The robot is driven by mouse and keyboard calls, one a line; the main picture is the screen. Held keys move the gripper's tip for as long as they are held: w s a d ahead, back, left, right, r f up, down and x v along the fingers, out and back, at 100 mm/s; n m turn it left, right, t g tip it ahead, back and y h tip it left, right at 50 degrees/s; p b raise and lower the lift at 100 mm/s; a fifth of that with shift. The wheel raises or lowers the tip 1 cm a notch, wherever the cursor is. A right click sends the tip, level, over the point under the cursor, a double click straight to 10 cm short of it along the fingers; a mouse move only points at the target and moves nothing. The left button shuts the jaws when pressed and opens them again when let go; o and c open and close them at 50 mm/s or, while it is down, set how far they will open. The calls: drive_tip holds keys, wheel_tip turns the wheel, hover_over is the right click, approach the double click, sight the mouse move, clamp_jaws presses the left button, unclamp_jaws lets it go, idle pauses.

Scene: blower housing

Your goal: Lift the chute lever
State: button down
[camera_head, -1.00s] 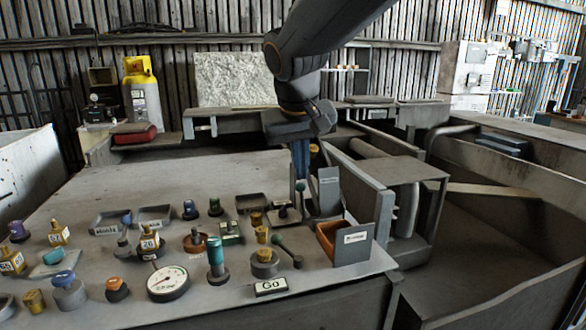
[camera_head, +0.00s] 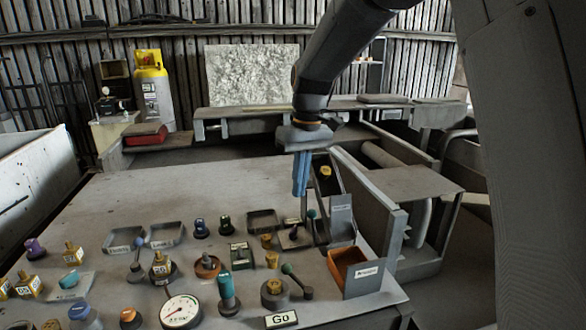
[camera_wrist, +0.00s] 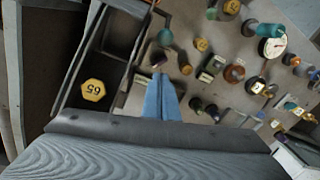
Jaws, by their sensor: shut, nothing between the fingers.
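My gripper (camera_head: 301,194) points down over the right part of the control panel, its two blue fingers together and empty. In the wrist view the fingertips (camera_wrist: 158,76) lie side by side. A lever with a teal knob (camera_head: 311,213) stands just below and right of the fingertips, on a small plate; it appears apart from them. Its teal knob also shows beyond the fingertips in the wrist view (camera_wrist: 165,37). Another lever, with a green knob (camera_head: 287,268), leans nearer the front edge. No readable label tells me which is the chute lever.
An upright grey plate (camera_head: 341,215) and an orange tray (camera_head: 347,262) stand close on the right. A walled trough beside the panel holds a yellow piece (camera_wrist: 94,90). Several knobs, a gauge (camera_head: 181,311) and a "Go" plate (camera_head: 281,320) crowd the front. The panel's back left is clear.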

drive_tip(key=shift+s+d+f+p, duration=0.35)
drive_tip(key=shift+s+f+p, duration=0.35)
drive_tip(key=shift+s, duration=0.2)
drive_tip(key=shift+s+d+f+p, duration=0.35)
drive_tip(key=shift+s+f+p, duration=0.2)
drive_tip(key=shift+s+f, duration=0.25)
drive_tip(key=shift+s+r, duration=0.1)
drive_tip(key=shift+r, duration=0.05)
